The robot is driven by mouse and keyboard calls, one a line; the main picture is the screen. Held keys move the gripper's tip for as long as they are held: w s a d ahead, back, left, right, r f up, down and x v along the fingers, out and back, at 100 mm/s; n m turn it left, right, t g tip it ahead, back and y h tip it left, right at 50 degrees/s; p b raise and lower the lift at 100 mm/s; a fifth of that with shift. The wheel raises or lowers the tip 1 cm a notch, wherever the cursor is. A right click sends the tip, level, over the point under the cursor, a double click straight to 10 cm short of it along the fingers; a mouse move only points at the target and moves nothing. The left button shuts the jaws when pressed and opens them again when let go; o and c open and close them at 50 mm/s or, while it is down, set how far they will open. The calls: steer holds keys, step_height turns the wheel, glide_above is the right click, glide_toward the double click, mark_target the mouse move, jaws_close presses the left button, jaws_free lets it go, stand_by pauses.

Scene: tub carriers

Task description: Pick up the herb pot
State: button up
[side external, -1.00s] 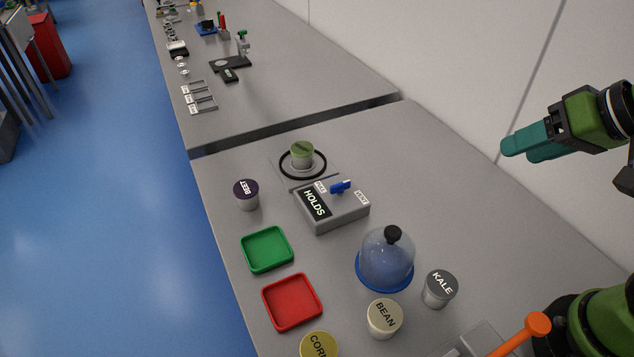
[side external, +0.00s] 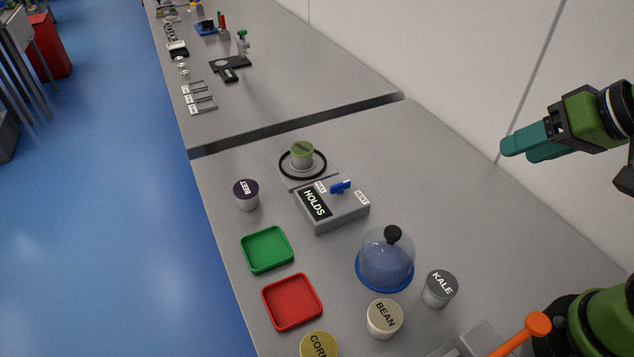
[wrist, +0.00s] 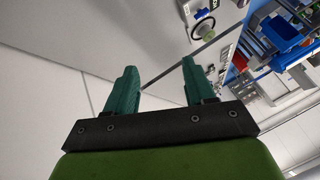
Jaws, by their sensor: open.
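A pot with a green lid (side external: 302,150) stands upright inside a black ring on a grey plate (side external: 291,182) at the far end of the near bench. The word on its lid is too small to read, but the other pots carry other names. It also shows in the wrist view as a green-topped pot (wrist: 204,29), beyond the fingertips and to the right. My gripper (side external: 519,151) is high at the right, well apart from the pot. In the wrist view its two teal fingers (wrist: 160,76) are spread, with nothing between them.
A grey box marked HOLDS (side external: 337,212), with a blue lever, stands beside the ring plate. Pots marked BEET (side external: 246,201), BEAN (side external: 384,324) and KALE (side external: 439,295), green (side external: 249,266) and red (side external: 275,318) trays, and a glass dome (side external: 385,262) share the bench.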

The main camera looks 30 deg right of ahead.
steer(key=shift+o, duration=0.3)
steer(key=o, duration=0.6)
steer(key=shift+c, duration=0.2)
steer(key=n+g+h, duration=0.1)
steer(key=n+g, duration=0.2)
steer(key=n, duration=0.2)
glide_toward(303, 148)
steer(key=shift+n, duration=0.3)
steer(key=x, duration=1)
steer(key=shift+w+f, duration=0.15)
steer(key=shift+f, duration=0.2)
